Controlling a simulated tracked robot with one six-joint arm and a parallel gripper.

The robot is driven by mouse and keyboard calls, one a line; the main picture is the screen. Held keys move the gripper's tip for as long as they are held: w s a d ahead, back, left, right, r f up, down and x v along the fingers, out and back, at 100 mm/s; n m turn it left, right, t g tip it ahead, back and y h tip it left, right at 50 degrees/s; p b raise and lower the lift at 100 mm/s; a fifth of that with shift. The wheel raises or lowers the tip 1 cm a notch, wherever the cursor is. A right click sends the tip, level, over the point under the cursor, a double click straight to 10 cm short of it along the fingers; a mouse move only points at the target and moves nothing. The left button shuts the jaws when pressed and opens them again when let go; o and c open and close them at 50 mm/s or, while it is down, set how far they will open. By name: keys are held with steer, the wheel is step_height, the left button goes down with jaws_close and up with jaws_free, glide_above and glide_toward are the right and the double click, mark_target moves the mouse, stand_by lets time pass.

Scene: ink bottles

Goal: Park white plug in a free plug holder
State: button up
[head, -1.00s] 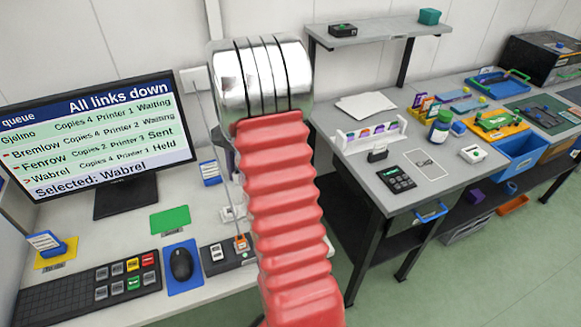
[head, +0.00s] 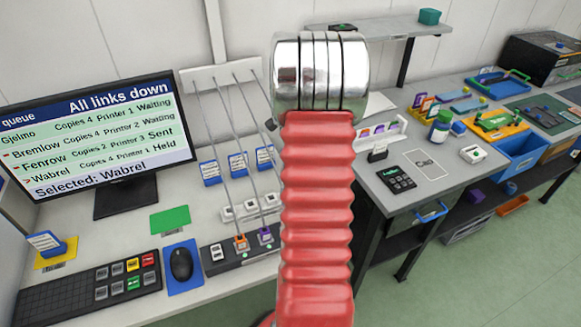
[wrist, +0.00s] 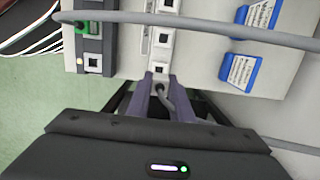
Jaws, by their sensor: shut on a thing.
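In the wrist view my gripper (wrist: 162,82) is shut on the white plug (wrist: 160,77), which shows only as a small pale bit between the fingertips. A grey cable bends away behind it. The plug is over or at the near end of the pale plug holder strip (wrist: 149,38); I cannot tell whether it sits in a holder. In the head view the holder strip (head: 250,207) shows left of my red arm, which hides my gripper and the plug.
A dark link box (head: 226,254) holds an orange plug (head: 240,242) and a purple plug (head: 265,236). The wrist view shows a green plug (wrist: 84,27) and an empty port (wrist: 93,62). Blue card stands (head: 237,164) line the back. A loose grey cable (wrist: 200,22) crosses the wrist view.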

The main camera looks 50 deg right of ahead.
steer(key=shift+f, duration=2.8)
steer(key=shift+f, duration=0.8)
stand_by(1.2)
steer(key=o, duration=1)
steer(key=shift+o, duration=0.3)
steer(key=o, duration=0.4)
steer(key=shift+r, duration=0.15)
